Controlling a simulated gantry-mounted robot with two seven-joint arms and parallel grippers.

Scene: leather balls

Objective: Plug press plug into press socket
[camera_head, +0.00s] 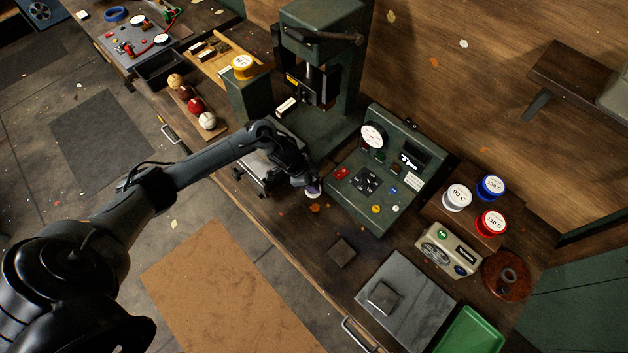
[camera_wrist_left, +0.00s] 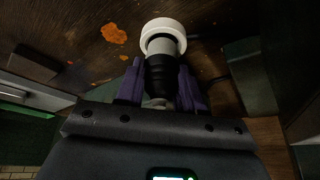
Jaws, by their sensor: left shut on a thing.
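My left gripper (camera_head: 311,189) is over the bench, just left of the green control box. In the left wrist view its purple fingers (camera_wrist_left: 160,90) are shut on the press plug (camera_wrist_left: 160,45), which has a black body, a grey middle and a wide white end. The white end points away from the gripper, close to the wood. In the head view the plug (camera_head: 314,195) is a small pale spot under the gripper. I cannot make out the press socket in either view. My right gripper is in neither view.
The green press (camera_head: 345,95) stands behind my arm. The control box (camera_head: 388,207) with a gauge and buttons is right of the gripper. Several leather balls (camera_head: 195,106) lie in a row at the left. Labelled spools (camera_head: 457,196) and a grey slab (camera_head: 425,303) are at the right.

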